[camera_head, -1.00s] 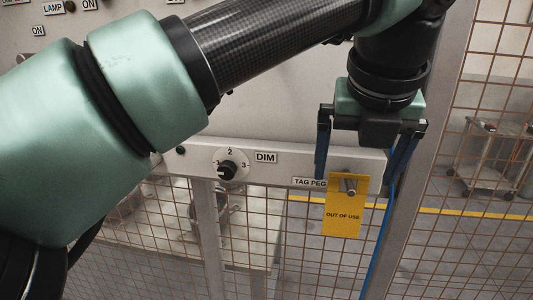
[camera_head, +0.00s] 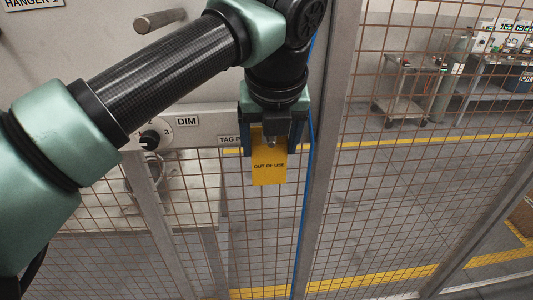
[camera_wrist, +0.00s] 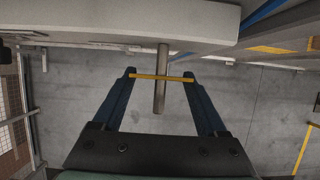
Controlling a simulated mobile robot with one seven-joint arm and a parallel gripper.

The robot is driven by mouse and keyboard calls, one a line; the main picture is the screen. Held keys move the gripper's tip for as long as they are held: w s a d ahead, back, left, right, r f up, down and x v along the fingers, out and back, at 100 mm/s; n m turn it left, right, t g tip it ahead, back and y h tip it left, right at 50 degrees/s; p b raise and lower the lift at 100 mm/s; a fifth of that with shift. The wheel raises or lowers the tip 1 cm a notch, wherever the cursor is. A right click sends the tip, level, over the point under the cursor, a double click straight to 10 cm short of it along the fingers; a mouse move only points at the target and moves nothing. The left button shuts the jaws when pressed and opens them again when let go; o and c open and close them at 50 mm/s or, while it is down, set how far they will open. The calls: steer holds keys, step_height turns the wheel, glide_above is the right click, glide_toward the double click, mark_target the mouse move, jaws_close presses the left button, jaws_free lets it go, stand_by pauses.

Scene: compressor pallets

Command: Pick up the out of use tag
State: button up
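The out of use tag (camera_head: 268,168) is a yellow plate with dark lettering, hanging upright on the metal tag peg (camera_head: 271,141) in the head view. In the wrist view the tag (camera_wrist: 160,77) is a thin yellow strip seen edge-on, crossing the peg (camera_wrist: 160,95). My gripper (camera_head: 271,150) points down over it, one blue finger at each side edge. In the wrist view the fingertips (camera_wrist: 160,76) meet the strip's two ends, so my gripper appears shut on the tag's side edges. The peg stands between the fingers. The tag's upper part is partly hidden in the head view.
A pale rail with a partly covered tag peg label and a DIM knob (camera_head: 150,138) runs behind the gripper. Another peg (camera_head: 160,20) sticks out above. Wire mesh and a grey post (camera_head: 326,140) stand close at the right. A trolley (camera_head: 409,90) stands beyond the mesh.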

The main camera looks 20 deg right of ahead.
steer(key=c, duration=0.7)
steer(key=shift+c, duration=0.3)
steer(key=shift+r+b, duration=0.15)
steer(key=shift+b, duration=0.45)
